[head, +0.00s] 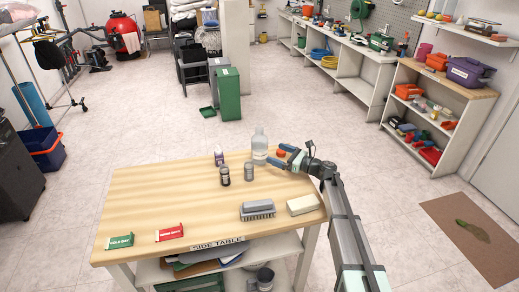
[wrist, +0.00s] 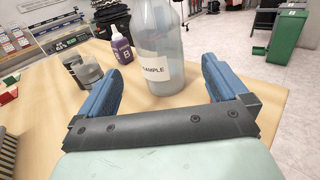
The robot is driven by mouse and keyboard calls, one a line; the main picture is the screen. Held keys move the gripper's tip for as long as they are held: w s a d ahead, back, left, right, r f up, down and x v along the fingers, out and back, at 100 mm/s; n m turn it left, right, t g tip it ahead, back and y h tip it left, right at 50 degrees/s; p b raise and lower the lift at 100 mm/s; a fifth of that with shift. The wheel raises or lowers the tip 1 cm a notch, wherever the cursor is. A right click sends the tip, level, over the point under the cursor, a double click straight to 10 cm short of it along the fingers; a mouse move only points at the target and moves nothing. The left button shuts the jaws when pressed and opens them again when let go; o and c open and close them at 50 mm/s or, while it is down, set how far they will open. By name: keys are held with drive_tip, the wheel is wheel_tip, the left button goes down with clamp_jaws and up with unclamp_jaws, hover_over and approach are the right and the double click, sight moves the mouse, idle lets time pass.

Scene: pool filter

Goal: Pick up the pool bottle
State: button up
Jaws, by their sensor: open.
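A clear bottle (head: 259,146) with a white label stands upright at the far edge of the wooden side table. In the wrist view the bottle (wrist: 157,38) shows its "SAMPLE" label, and its top is cut off by the frame. My gripper (head: 277,155) is just right of the bottle, low over the table. In the wrist view my gripper (wrist: 163,68) is open and empty, with its blue fingers spread either side of the bottle's lower part. The bottle appears ahead of the fingertips; I cannot tell whether either finger touches it.
A brush (head: 258,210), a pale block (head: 302,205), and green (head: 120,241) and red (head: 169,233) packets lie nearer. The table's left-middle is clear.

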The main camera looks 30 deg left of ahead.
sight(256, 145)
drive_tip(key=a, duration=1.1)
drive_tip(key=shift+r, duration=0.15)
drive_tip(key=c, duration=1.2)
drive_tip(key=shift+r, duration=5)
